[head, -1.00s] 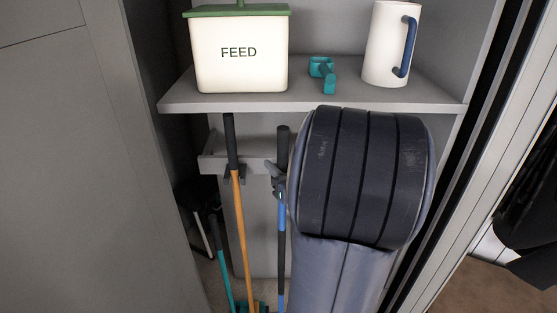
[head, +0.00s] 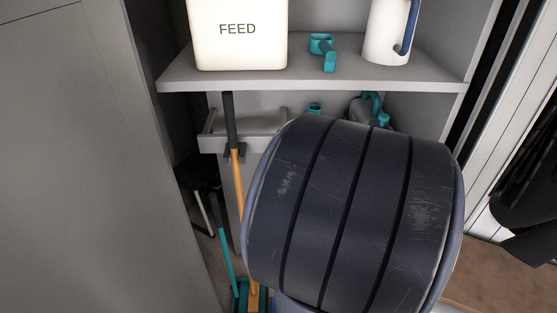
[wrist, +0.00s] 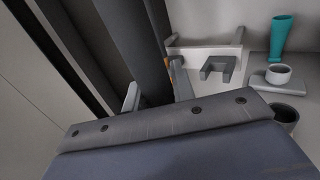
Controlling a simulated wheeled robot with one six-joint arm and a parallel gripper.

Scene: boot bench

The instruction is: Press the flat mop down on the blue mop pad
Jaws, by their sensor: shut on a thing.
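My gripper (wrist: 155,92) shows in the wrist view, its two grey fingers closed on the dark upper part of the flat mop's handle (wrist: 150,50). The mop's head is not visible in either view. I do not see the blue mop pad in any view.
A grey wall rack (head: 250,138) holds an orange-handled tool (head: 236,165) at the left. A teal-handled tool (head: 227,260) leans beside it. Above, a shelf (head: 300,78) carries the FEED bin (head: 237,35), a teal item (head: 322,45) and a white jug (head: 388,30). Cabinet walls close in both sides.

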